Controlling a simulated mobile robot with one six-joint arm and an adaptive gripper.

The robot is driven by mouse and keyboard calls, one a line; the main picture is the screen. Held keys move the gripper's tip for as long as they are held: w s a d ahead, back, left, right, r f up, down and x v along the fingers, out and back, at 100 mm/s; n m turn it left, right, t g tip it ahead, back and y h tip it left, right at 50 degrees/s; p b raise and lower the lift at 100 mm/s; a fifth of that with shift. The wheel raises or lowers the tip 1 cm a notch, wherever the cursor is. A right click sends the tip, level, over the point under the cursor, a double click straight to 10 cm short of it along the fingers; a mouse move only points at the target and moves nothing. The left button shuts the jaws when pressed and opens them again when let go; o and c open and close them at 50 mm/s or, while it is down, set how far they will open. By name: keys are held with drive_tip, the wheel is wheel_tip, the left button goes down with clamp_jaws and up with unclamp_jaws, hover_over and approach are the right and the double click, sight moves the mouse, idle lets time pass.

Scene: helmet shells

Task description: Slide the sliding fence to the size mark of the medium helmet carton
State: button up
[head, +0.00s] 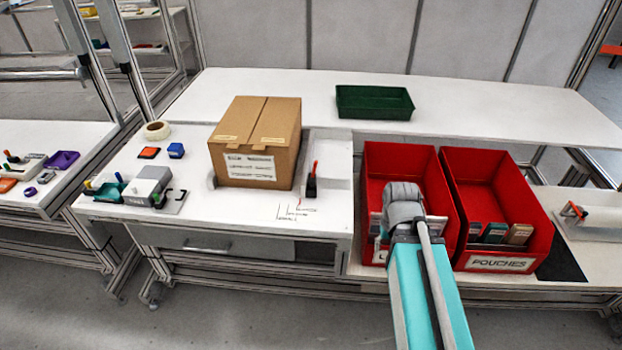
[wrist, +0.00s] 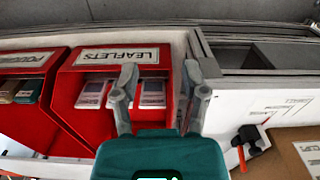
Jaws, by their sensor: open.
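The sliding fence, with a black body and red handle (head: 312,181), stands just right of the brown carton (head: 236,150) on the white bench. In the wrist view the fence's red and black handle (wrist: 249,141) is at lower right, beside the carton's edge (wrist: 306,150). The size marks (head: 297,212) are thin printed lines in front of the fence; they also show in the wrist view (wrist: 285,108), too small to read. My gripper (wrist: 160,72) is open and empty over the red leaflets bin, left of the fence in that view.
The red leaflets bin (head: 394,156) and pouches bin (head: 485,165) stand right of the bench. A green tray (head: 374,103) lies on the shelf behind. A grey device (head: 148,188), tape roll (head: 156,131) and blue block (head: 176,150) lie left of the carton. The bench front is mostly clear.

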drive_tip(key=shift+o, duration=1.2)
drive_tip(key=shift+w, duration=0.15)
wheel_tip(320, 180, up, 13)
drive_tip(key=n+t+y+p, duration=0.3)
drive_tip(key=n+p, duration=0.6)
drive_tip(key=p, duration=0.2)
hover_over(312, 180)
drive_tip(key=s+d, duration=0.4)
drive_tip(key=shift+a+f, duration=0.1)
drive_tip(key=shift+f, duration=0.05)
drive_tip(key=shift+f, duration=0.1)
drive_tip(key=b+x, duration=1.2)
drive_tip(key=x, duration=0.1)
drive_tip(key=shift+w+a+f, duration=0.1)
drive_tip(key=shift+w+f, duration=0.15)
drive_tip(key=shift+w, duration=0.05)
clamp_jaws()
